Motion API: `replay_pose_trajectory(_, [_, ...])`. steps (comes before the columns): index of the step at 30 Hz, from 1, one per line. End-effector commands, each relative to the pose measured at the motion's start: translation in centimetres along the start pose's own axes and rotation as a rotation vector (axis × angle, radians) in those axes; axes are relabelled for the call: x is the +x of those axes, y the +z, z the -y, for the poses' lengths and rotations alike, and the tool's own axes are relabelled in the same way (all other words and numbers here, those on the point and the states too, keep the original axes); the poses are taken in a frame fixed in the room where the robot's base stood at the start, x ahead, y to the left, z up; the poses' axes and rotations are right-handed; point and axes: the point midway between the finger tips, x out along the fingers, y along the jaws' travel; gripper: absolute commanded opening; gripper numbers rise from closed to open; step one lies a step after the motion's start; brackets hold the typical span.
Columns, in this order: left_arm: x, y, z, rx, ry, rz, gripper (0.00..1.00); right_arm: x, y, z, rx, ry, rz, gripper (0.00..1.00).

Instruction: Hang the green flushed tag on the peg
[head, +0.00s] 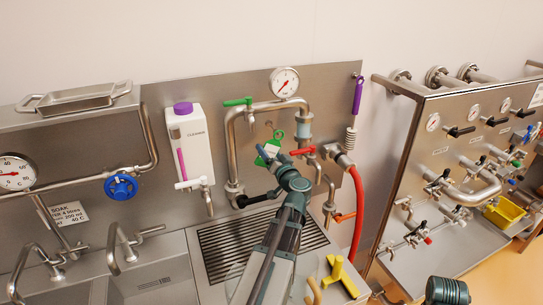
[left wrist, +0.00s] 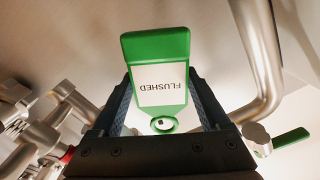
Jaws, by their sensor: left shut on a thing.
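The green tag (head: 261,157) with a white label is at the tip of my left gripper (head: 273,156), in front of the steel back panel. In the left wrist view the tag (left wrist: 155,45) reads FLUSHED upside down and sits between the two fingers of my left gripper (left wrist: 161,85), which is shut on it. Its ring end (left wrist: 163,124) points toward the gripper body, and a small dark spot shows inside the ring. A small peg-like fitting (head: 268,124) shows on the panel just above the tag; whether it touches the ring cannot be told. My right gripper is not in view.
A curved steel pipe (head: 232,140) with a green-handled valve (head: 238,101) runs left of and above the tag. A red-handled valve (head: 303,151) and a red hose (head: 357,215) are close on the right. A drain grate (head: 225,245) lies below.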

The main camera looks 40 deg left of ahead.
Motion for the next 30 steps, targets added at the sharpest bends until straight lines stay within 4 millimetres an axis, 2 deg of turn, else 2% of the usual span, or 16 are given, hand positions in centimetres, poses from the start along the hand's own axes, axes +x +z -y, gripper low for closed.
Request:
replay_pose_trajectory(15, [2.5,0.6,-0.4,0.000,0.000,0.000,0.25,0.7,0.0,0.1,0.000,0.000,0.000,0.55])
replay_pose_trajectory(30, [2.8,0.8,-0.5,0.000,0.000,0.000,0.25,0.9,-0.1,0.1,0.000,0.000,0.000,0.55])
